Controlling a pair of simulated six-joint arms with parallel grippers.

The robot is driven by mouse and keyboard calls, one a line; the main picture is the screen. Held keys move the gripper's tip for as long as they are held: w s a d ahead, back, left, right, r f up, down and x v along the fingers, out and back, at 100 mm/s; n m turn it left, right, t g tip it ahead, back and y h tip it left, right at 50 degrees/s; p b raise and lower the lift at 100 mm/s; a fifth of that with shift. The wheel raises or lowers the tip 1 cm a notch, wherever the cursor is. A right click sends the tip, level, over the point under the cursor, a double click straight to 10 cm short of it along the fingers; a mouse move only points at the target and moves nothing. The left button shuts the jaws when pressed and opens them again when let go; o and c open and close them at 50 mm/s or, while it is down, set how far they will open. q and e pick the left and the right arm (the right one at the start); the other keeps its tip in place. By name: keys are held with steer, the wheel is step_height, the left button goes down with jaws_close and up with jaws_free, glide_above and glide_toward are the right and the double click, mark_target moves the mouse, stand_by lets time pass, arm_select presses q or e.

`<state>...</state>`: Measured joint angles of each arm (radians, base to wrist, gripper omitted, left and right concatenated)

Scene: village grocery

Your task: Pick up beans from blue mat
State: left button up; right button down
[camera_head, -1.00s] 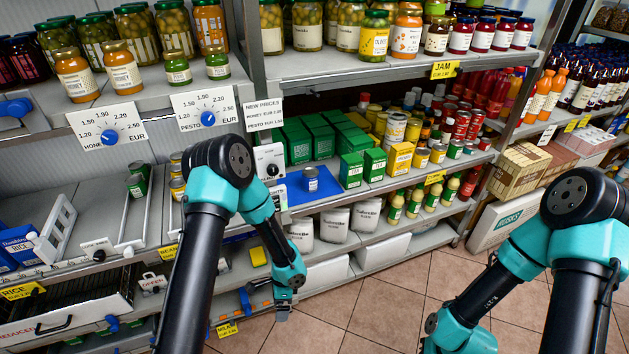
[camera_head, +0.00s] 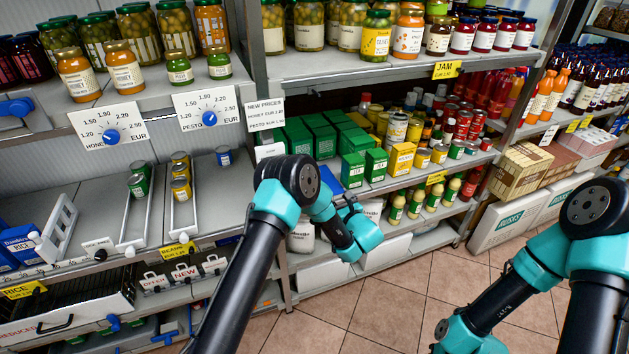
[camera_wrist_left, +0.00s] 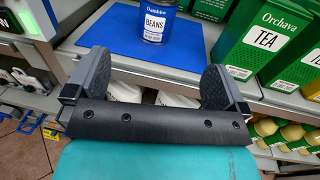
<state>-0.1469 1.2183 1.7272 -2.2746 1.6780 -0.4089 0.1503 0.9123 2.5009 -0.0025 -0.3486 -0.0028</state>
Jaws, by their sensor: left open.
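The can of beans (camera_wrist_left: 157,20), blue with a white label, stands upright on the blue mat (camera_wrist_left: 108,36) at the top of the left wrist view. Its top is cut off by the frame edge. My left gripper (camera_wrist_left: 157,68) is open and empty, with its fingers spread in front of the mat's near edge, short of the can. In the head view my left arm covers the can and most of the mat. My right arm shows at the right of the head view, but its gripper is out of view.
Green tea boxes (camera_wrist_left: 266,36) stand just right of the mat. White bags sit on the shelf below. A blue can (camera_head: 224,156) and yellow cans (camera_head: 181,176) stand on the left shelf. The tiled floor (camera_head: 420,300) in front is clear.

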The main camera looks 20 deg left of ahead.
arm_select(q)
steer(key=shift+d+r, duration=0.1)
steer(key=x, duration=1.2)
steer(key=shift+w+r, duration=0.1)
steer(key=shift+w, duration=0.05)
steer(key=shift+s+a+x, duration=0.1)
steer(key=shift+x, duration=1.25)
steer(key=shift+s+a+x, duration=0.1)
steer(key=shift+a+x, duration=0.05)
steer(key=shift+x, duration=1.15)
